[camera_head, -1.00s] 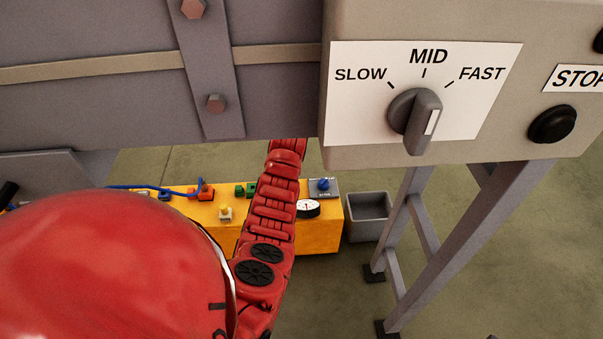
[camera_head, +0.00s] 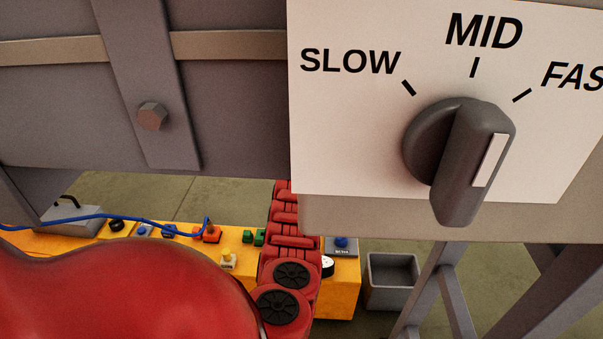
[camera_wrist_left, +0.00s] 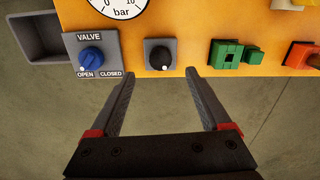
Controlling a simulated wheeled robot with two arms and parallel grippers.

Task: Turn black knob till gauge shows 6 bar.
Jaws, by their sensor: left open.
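In the left wrist view, the black knob (camera_wrist_left: 160,56) sits on a grey square plate on the yellow panel, with a small white mark at its lower edge. My left gripper (camera_wrist_left: 159,74) is open and empty, its fingertips to either side of and just below the knob, apart from it. The round white gauge (camera_wrist_left: 118,4) is cut off by the top edge; "0", "10" and "bar" show, but its needle does not. In the head view, the gauge (camera_head: 327,266) is partly behind my red arm, its reading illegible, and the knob is hidden. My right gripper is not in view.
A blue valve knob (camera_wrist_left: 91,58) marked OPEN and CLOSED is left of the black knob; a green block (camera_wrist_left: 227,54) is to its right. In the head view, a speed selector (camera_head: 462,150) hangs close in front. A grey bin (camera_head: 392,282) stands right of the yellow panel.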

